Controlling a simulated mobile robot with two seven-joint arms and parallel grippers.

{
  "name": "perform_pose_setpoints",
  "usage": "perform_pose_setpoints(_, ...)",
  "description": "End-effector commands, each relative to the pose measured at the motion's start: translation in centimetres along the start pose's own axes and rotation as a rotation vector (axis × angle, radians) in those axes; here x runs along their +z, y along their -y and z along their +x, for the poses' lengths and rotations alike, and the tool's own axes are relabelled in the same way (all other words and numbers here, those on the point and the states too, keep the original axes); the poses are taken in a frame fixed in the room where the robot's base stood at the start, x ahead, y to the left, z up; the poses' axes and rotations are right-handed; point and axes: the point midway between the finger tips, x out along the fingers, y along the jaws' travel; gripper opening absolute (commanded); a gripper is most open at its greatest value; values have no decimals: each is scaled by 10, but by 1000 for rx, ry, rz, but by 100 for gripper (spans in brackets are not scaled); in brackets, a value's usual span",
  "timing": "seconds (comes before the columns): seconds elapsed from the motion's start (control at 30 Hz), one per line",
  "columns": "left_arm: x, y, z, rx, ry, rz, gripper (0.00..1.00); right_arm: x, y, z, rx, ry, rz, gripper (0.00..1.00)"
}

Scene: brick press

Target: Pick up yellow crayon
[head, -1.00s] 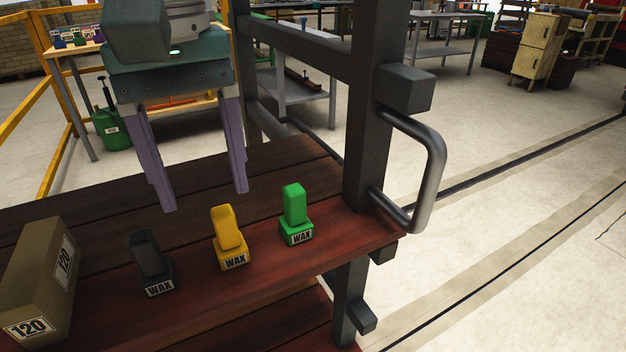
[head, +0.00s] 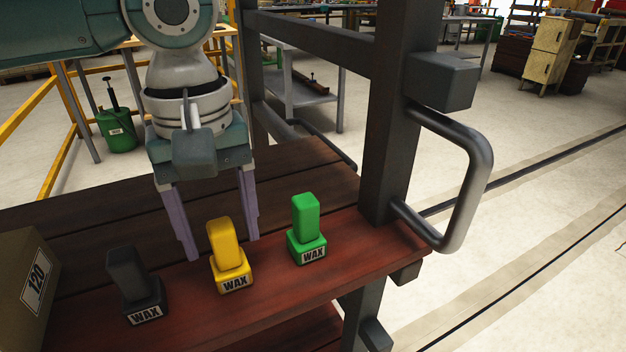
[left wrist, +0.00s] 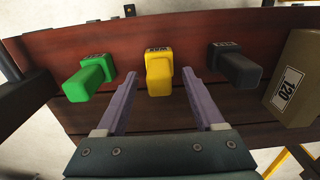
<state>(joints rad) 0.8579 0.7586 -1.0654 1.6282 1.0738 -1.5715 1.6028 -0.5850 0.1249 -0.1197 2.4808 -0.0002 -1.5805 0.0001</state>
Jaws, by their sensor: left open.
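The yellow crayon (head: 225,243) is a block standing upright in a yellow base marked WAX on the dark red wooden shelf (head: 330,240). My left gripper (head: 222,250) is open, pointing down just behind the crayon in the head view. In the left wrist view, the yellow crayon (left wrist: 159,77) lies ahead, between the lines of the two purple fingers (left wrist: 160,82). The fingers do not touch it, and nothing is held. My right gripper is not in view.
A green wax block (head: 306,220) stands to the right and a black one (head: 128,275) to the left, each in a base. A box marked 120 (head: 22,290) is at the far left. A dark post (head: 390,130) with a metal handle (head: 480,170) rises at right.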

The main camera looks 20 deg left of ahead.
Motion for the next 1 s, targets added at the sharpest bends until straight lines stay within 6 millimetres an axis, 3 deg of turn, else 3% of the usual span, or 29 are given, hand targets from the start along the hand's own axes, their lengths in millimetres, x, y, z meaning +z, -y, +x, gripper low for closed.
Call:
perform_pose_setpoints(0.23, 0, 0, 1, 1, 0, 1, 68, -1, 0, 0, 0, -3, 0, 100)
perform_pose_setpoints(0.83, 0, 0, 1, 1, 0, 1, 0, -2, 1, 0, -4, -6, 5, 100)
perform_pose_setpoints(1.0, 0, 0, 1, 1, 0, 1, 0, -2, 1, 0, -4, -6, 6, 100)
